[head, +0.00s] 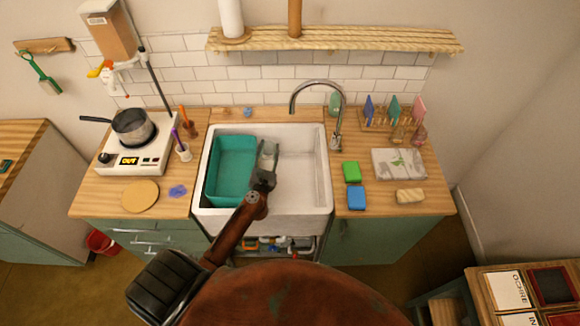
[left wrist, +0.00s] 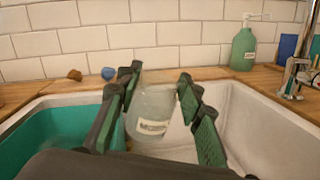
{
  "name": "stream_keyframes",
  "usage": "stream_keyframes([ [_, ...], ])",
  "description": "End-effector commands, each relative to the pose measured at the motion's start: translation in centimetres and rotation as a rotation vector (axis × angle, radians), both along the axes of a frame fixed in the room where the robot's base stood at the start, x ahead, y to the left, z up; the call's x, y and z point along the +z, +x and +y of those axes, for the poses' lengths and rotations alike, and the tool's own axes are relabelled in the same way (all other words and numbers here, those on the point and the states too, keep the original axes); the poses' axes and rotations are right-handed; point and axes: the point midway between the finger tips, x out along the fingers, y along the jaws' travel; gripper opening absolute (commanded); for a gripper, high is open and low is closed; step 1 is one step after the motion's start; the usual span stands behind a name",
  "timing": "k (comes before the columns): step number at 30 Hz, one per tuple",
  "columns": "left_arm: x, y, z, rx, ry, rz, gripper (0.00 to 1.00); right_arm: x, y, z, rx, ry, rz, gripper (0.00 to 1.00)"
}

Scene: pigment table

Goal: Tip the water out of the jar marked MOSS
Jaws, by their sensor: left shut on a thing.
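A clear glass jar (left wrist: 153,105) with a small white label stands out between my left fingers in the left wrist view. My left gripper (head: 264,180) is shut on this jar, with one green-padded finger on each side. In the head view the jar (head: 268,156) is over the white sink (head: 312,165), just right of the teal basin (head: 232,160), and partly hidden by the gripper. I cannot tell how much water is in it. My right gripper is not in view.
A curved tap (head: 337,125) rises at the sink's back right. A teal basin fills the sink's left part; its right part is clear. Green (head: 352,171) and blue (head: 356,198) blocks lie on the right counter. A hotplate with a pot (head: 132,127) stands left.

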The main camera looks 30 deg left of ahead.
Motion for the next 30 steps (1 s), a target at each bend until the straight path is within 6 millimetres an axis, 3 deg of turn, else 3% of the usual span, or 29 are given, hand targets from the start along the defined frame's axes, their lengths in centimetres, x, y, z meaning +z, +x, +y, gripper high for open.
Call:
stream_keyframes([
  [3, 0.6, -0.2, 1.3, 0.003, -0.117, -0.016, 0.08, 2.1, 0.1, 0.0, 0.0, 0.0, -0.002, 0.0],
  [12, 1.3, -0.6, 2.8, 0.001, -0.263, -0.036, 0.08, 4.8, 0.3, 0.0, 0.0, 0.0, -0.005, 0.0],
  [30, 1.3, -0.7, 3.3, 0.001, -0.316, -0.042, 0.08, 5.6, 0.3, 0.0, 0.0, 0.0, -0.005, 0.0],
])
